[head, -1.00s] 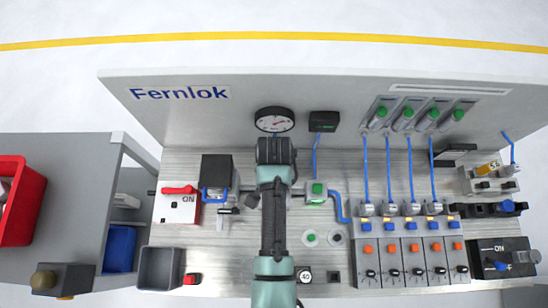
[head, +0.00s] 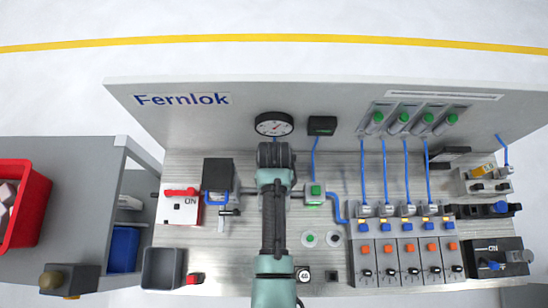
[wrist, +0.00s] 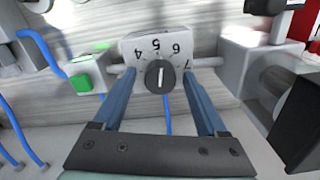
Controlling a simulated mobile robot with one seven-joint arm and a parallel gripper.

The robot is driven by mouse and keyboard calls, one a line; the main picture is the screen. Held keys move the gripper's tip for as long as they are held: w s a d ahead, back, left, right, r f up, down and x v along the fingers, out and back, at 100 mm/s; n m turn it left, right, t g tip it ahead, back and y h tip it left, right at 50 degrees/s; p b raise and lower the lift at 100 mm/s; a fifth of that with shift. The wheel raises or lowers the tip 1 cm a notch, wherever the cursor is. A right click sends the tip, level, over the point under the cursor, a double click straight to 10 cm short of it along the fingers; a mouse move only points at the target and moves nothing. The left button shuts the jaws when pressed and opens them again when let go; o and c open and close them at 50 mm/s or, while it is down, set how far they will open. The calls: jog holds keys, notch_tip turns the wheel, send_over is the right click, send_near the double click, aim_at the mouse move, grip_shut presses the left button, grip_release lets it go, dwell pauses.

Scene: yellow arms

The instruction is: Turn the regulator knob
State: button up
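The regulator knob (wrist: 160,77) is a dark round knob with a pale pointer mark, on a light grey block (wrist: 127,47) marked with numerals 4 to 7. In the wrist view my gripper (wrist: 160,73) has two blue fingers, one on each side of the knob with clear gaps between. It is open and holds nothing. The numerals appear upside down there. In the head view my gripper (head: 275,155) and arm cover the regulator, just below the round pressure gauge (head: 274,124).
A green-button valve (head: 315,193) sits right of the arm, also in the wrist view (wrist: 83,83). A black-topped unit (head: 217,175) and red-handled switch (head: 180,207) stand left. Blue tubes run to a valve row (head: 400,250) at right. Pipes flank the regulator.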

jog(key=shift+r, duration=0.1)
notch_tip(320, 180, up, 13)
jog(key=b, duration=0.1)
jog(key=shift+b, duration=0.4)
dwell(0.7)
